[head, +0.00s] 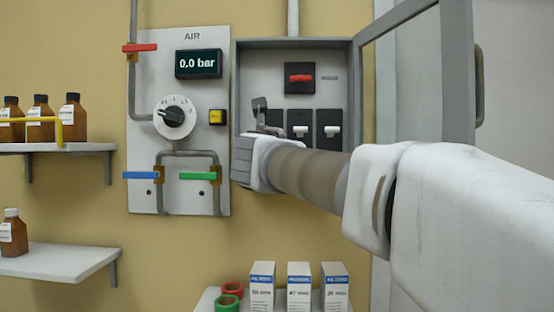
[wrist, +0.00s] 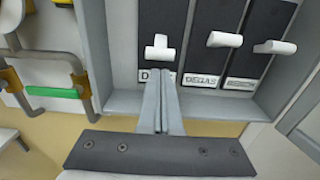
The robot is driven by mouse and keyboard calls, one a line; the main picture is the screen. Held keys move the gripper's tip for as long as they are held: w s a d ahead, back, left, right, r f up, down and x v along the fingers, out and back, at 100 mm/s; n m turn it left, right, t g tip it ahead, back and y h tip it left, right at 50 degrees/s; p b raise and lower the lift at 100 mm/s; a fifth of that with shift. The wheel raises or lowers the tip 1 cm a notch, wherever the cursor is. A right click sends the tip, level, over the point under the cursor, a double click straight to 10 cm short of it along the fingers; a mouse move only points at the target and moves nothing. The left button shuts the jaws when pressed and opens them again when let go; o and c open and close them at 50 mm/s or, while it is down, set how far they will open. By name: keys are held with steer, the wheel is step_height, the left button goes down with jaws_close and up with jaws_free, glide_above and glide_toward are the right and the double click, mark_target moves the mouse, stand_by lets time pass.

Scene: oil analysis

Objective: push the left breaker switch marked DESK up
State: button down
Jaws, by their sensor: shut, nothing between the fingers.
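The left breaker switch is a black plate with a white T-shaped toggle (wrist: 158,50). Its label shows only a "D" in the wrist view; my fingers cover the rest. The toggle's crossbar sits low with its stem above, unlike the two neighbours. My gripper (wrist: 166,74) is shut and empty, its fingertips just below this toggle, in front of the label. I cannot tell whether they touch. In the head view my gripper (head: 260,106) is at the left side of the open breaker box (head: 356,80) and hides most of the left breaker.
The middle breaker toggle (wrist: 224,39), labelled DEGAS, and the right breaker toggle (wrist: 274,47) are close on the right. A red main switch (head: 300,78) is above. The box door (head: 458,75) stands open on the right. The AIR panel (head: 145,90) is on the left.

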steer(key=shift+s+r, duration=0.15)
steer(key=shift+r, duration=0.5)
steer(key=shift+s+r+p, duration=0.3)
steer(key=shift+r+p, duration=0.2)
steer(key=shift+p, duration=0.2)
stand_by(0.3)
steer(key=shift+s+r+p, duration=0.15)
steer(key=shift+r+p, duration=0.3)
steer(key=shift+p, duration=0.1)
steer(key=shift+f, duration=0.15)
steer(key=s+r+b, duration=0.1)
steer(key=s+r, duration=0.1)
steer(key=s, duration=0.7)
steer(key=shift+a+r+b, duration=0.2)
steer(key=shift+r+b, duration=0.15)
